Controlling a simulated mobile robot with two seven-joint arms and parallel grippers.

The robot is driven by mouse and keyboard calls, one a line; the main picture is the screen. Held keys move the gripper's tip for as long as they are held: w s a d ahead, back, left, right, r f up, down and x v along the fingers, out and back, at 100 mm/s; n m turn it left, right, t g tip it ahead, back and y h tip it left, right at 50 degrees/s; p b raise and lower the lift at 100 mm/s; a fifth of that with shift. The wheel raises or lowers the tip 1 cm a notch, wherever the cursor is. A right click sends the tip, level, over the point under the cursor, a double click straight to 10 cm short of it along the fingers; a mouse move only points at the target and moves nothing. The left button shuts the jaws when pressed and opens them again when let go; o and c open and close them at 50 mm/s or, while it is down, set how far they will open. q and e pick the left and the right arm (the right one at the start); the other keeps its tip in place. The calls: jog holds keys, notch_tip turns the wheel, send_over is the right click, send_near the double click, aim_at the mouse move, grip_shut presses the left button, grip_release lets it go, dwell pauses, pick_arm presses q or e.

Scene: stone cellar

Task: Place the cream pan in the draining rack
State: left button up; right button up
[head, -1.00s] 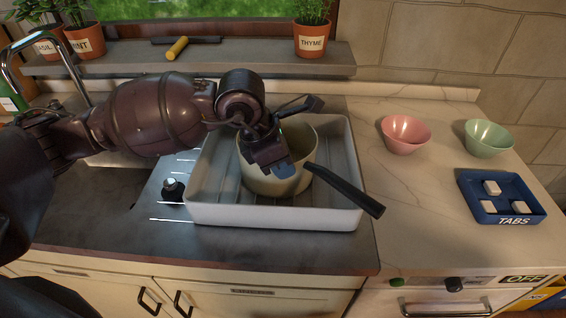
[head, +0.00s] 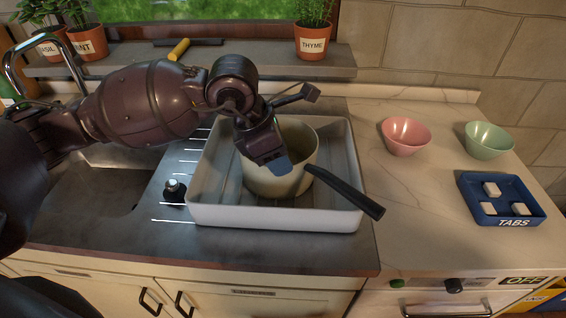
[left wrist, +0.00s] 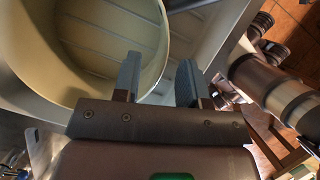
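The cream pan (head: 272,181) stands upright in the white draining rack (head: 270,215), its dark handle (head: 345,192) reaching over the rack's front right edge. My left gripper (head: 278,165) is at the pan's near rim. In the left wrist view the pan (left wrist: 110,45) fills the upper left. There my left gripper's two fingers (left wrist: 158,80) are apart, one over the inside of the pan and one outside its wall, with a visible gap to the outer finger. My right gripper is not seen.
A sink with a tap (head: 45,50) lies left of the rack. A pink bowl (head: 405,136), a green bowl (head: 488,139) and a blue tabs tray (head: 480,212) stand on the right worktop. A thyme pot (head: 313,40) stands on the sill behind.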

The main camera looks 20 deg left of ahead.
pick_arm(q)
jog(key=v, duration=0.9)
jog(key=shift+p, duration=0.3)
jog(key=shift+s, duration=0.1)
